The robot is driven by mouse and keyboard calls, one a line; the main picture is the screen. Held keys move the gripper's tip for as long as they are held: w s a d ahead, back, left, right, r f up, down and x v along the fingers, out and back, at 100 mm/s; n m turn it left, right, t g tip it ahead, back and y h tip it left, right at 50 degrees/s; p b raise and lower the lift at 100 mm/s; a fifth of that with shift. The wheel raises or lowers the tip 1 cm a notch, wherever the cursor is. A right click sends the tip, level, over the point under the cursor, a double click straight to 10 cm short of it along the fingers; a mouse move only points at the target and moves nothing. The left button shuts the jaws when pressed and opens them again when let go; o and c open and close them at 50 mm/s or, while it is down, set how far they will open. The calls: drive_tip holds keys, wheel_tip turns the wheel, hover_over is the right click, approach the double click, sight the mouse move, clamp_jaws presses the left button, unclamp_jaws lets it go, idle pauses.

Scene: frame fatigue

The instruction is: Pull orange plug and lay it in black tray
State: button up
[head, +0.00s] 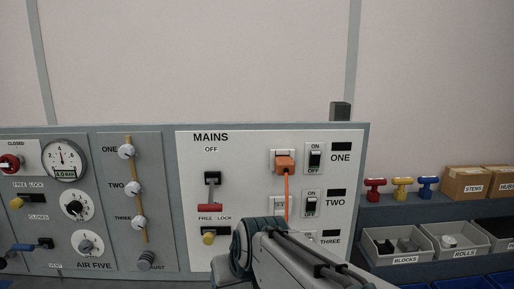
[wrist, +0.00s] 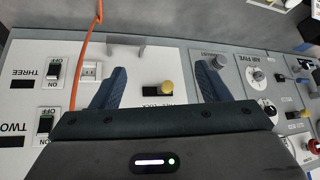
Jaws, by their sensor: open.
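The orange plug (head: 285,163) sits in the top socket of the white MAINS panel (head: 235,165), left of the ONE switch. Its orange cord (head: 287,190) hangs straight down and passes behind my arm. In the wrist view, which shows the panel upside down, the cord (wrist: 81,62) runs left of my gripper (wrist: 162,70); the plug is not seen there. My gripper is open and empty, its two dark blue fingers apart, facing the lower part of the panel near a yellow knob (wrist: 167,87). In the head view my arm hides the fingers. I see no black tray.
Right of the panel, a shelf holds red (head: 375,187), yellow and blue handles and cardboard boxes (head: 466,182). Below are grey bins labelled BLOCKS (head: 405,260) and ROLLS (head: 464,254). Switches, a red-handled lever (head: 211,207) and the AIR FIVE valves (head: 88,243) stick out nearby.

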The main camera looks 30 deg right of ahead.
drive_tip(key=w+d+r+m+t+h+p, duration=0.2)
drive_tip(key=w+d+r+t, duration=0.15)
drive_tip(key=d+r, duration=0.6)
drive_tip(key=m+t+h+p, duration=0.2)
drive_tip(key=h, duration=0.2)
approach(286, 162)
drive_tip(key=b+x, duration=0.1)
drive_tip(key=x, duration=0.4)
drive_tip(key=b+x, duration=0.2)
drive_tip(key=x, duration=0.4)
drive_tip(key=shift+s+a+f+b, duration=0.1)
drive_tip(key=shift+f+b, duration=0.1)
drive_tip(key=shift+b, duration=0.1)
drive_tip(key=shift+x, duration=0.85)
drive_tip(key=shift+r, duration=0.15)
drive_tip(key=c, duration=1.2)
drive_tip(key=shift+o, duration=0.2)
drive_tip(key=shift+a, duration=0.1)
drive_tip(key=shift+s+y, duration=0.1)
drive_tip(key=shift+y, duration=0.2)
